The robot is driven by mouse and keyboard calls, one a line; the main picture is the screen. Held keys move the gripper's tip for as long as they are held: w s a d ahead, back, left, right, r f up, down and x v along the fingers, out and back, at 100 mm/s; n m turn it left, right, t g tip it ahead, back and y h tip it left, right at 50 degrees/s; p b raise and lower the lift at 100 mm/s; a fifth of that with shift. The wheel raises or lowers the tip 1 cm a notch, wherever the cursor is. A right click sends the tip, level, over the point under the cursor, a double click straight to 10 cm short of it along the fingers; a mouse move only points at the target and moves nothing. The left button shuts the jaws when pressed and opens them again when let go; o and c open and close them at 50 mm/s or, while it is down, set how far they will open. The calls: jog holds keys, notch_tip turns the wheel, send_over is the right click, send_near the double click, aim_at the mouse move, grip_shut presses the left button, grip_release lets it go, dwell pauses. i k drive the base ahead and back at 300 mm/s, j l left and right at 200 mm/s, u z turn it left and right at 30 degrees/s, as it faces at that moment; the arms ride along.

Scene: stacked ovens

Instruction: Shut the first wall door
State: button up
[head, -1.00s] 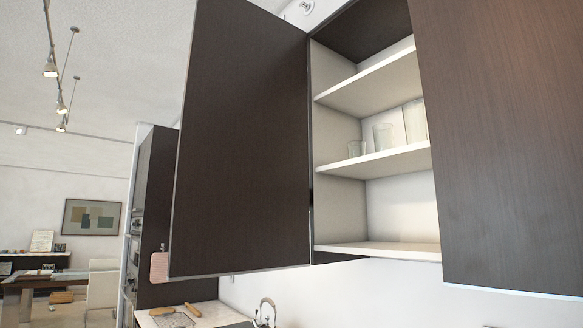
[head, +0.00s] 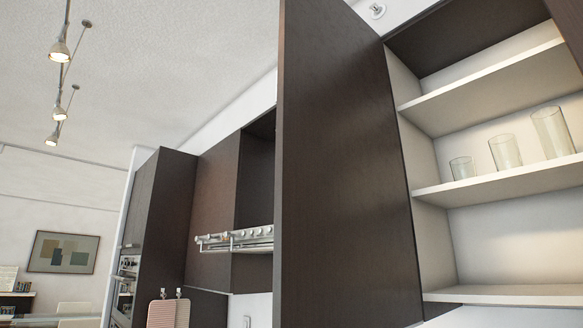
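The dark wood wall cabinet door (head: 345,180) stands wide open in the head view, hinged at its right edge on the cabinet. The open wall cabinet (head: 440,255) to its right shows pale shelves (head: 500,180). Three clear glasses stand on the middle shelf, one of them a tall glass (head: 551,132). Part of another dark panel shows at the right edge. I cannot tell which of these doors the task calls first. My gripper is not in view.
A range hood (head: 240,238) and another dark cabinet (head: 215,205) show left of the open door. Stacked ovens (head: 125,285) stand in a tall unit farther left. Two boards (head: 168,312) hang below. A picture (head: 62,252) hangs on the far wall.

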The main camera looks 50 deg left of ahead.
aim_at(344, 256)
jog(key=k+j, duration=0.1)
jog(key=j, duration=1.1)
jog(key=k+j, duration=0.15)
jog(key=j, duration=0.45)
jog(key=k+j, duration=0.1)
jog(key=j, duration=1.1)
jog(key=i+j, duration=0.1)
jog(key=i, duration=0.15)
